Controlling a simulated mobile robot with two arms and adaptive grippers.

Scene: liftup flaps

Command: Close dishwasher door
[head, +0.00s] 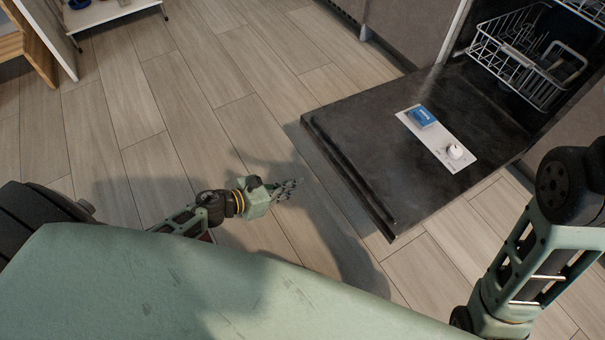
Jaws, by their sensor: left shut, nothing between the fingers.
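The dishwasher door (395,164) is folded down and open, its dark inner face up, at the right of the head view. A light panel with a blue tablet packet (422,117) and a white round cap (455,151) is on that face. My left gripper (292,187) is shut and empty, over the floor to the left of the door's outer edge and apart from it in the picture. My right arm shows at the lower right, in front of the door's near side; its gripper is out of view.
A white wire rack (533,57) with dishes is in the dishwasher opening at the top right. Grey cabinet fronts (395,27) adjoin it. A white shelf unit (100,12) stands at the top left. The wood floor (150,90) between is clear.

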